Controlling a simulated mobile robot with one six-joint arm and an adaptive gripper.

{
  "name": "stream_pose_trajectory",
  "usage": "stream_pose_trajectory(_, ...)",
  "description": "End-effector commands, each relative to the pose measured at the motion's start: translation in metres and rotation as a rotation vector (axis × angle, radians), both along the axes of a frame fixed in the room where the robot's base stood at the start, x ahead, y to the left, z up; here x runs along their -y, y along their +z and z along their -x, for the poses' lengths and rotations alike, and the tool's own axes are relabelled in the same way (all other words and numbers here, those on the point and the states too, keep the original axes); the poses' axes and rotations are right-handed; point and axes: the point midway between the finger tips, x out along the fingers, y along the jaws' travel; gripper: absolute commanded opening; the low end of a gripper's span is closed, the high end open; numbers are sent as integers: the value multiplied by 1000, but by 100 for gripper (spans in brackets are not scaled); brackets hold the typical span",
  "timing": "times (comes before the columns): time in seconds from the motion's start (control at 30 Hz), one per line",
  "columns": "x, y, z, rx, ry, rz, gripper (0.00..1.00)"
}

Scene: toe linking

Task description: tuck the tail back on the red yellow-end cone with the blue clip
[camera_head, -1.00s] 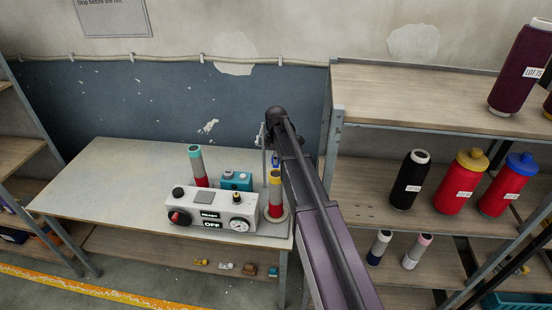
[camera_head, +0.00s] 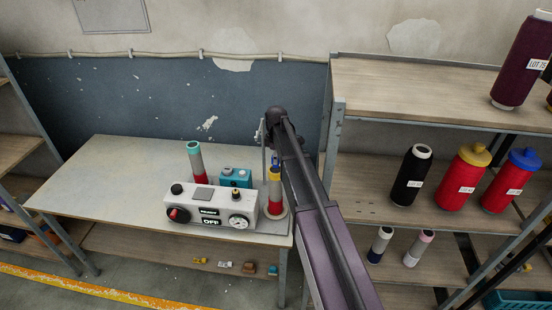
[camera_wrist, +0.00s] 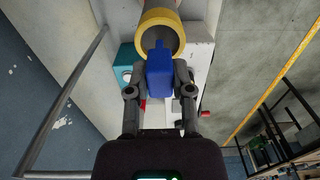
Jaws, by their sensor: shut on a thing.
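The red cone with the yellow end (camera_head: 275,178) stands upright at the right end of the table, partly behind my arm. In the wrist view its yellow rim (camera_wrist: 145,22) and open top face the camera. My gripper (camera_wrist: 160,85) is shut on the blue clip (camera_wrist: 160,76). The clip's far end overlaps the near edge of the yellow rim in that view; I cannot tell whether they touch. In the head view a bit of blue shows at the cone's top. I cannot make out the yarn tail.
A grey control box (camera_head: 210,208) reading OFF stands left of the cone. Behind it are a teal box (camera_head: 236,178) and a red cone with a teal end (camera_head: 194,160). A thin metal post (camera_wrist: 70,95) rises near the cone. Shelves (camera_head: 365,185) with more cones stand right.

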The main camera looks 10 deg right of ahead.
Motion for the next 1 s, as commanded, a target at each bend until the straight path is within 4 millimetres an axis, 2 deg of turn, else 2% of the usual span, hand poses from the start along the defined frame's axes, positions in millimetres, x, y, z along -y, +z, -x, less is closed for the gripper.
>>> stream_pose_trajectory(0.33, 0, -7, 0, 0, 0, 0, 0)
stream_pose_trajectory(1.0, 0, -7, 0, 0, 0, 0, 0)
